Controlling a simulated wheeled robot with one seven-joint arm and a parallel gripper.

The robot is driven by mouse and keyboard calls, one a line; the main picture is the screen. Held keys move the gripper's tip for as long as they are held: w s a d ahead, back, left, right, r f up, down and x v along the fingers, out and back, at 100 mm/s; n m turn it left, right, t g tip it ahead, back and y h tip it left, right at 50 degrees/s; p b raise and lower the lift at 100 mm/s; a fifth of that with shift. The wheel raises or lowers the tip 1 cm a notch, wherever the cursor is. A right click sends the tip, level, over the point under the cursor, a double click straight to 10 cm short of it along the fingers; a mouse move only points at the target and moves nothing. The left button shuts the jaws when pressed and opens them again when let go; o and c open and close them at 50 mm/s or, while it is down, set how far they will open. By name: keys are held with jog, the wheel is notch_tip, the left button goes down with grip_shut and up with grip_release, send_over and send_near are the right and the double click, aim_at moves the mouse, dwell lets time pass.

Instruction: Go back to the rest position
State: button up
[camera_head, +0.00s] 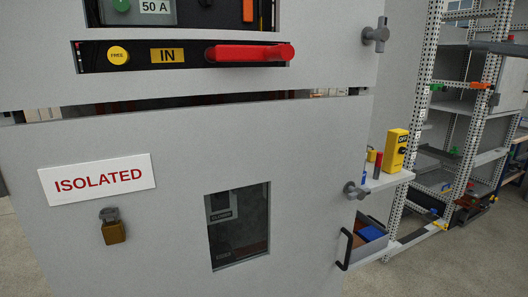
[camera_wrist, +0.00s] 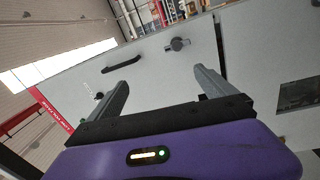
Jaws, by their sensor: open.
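My gripper (camera_wrist: 160,82) shows in the wrist view with its two grey fingers spread apart and nothing between them. The fingers look apart from the handle and knob, though the exact distance is hard to tell. My gripper does not show in the head view.
In the head view the grey cabinet door (camera_head: 150,230) bears an "ISOLATED" sign (camera_head: 98,180), a brass padlock (camera_head: 113,228) and a window (camera_head: 238,228). Above is a red handle (camera_head: 248,53). To the right, a small shelf (camera_head: 388,180) holds a yellow box (camera_head: 395,149), before metal racks (camera_head: 480,110).

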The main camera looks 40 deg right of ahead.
jog(key=s+d+r+m+t+h, duration=0.2)
jog(key=d+r+m+t+h, duration=0.15)
jog(key=m, duration=0.35)
jog(key=w+d+f+m+g+h+p, duration=0.1)
jog(key=w+d+f+m+g+h, duration=0.2)
jog(key=f+m+h, duration=0.6)
jog(key=w+a+f+m+g+p, duration=0.1)
jog(key=w+a+f+m, duration=0.15)
jog(key=f, duration=0.55)
jog(key=w+a+f+m, duration=0.2)
jog(key=a+f+m, duration=0.1)
jog(key=f, duration=0.4)
jog(key=w+a+f+m+g+p, duration=0.1)
jog(key=w+a+f+m, duration=0.15)
jog(key=f, duration=0.55)
jog(key=s+a+f+n+t+y+p, duration=0.15)
jog(key=a+f+y, duration=0.25)
jog(key=a+f, duration=0.5)
jog(key=s+a+f+n+y, duration=0.2)
jog(key=a+f+y, duration=0.3)
jog(key=a, duration=0.6)
jog(key=s+a+f+n+g+y+p, duration=0.1)
jog(key=s+a+f+n+g+y, duration=0.3)
jog(key=s+a+f, duration=0.7)
jog(key=s+a+n+y, duration=0.2)
jog(key=s+a+y, duration=0.1)
jog(key=a+y, duration=0.1)
jog(key=shift+a+f+n, duration=0.2)
jog(key=shift+n, duration=0.15)
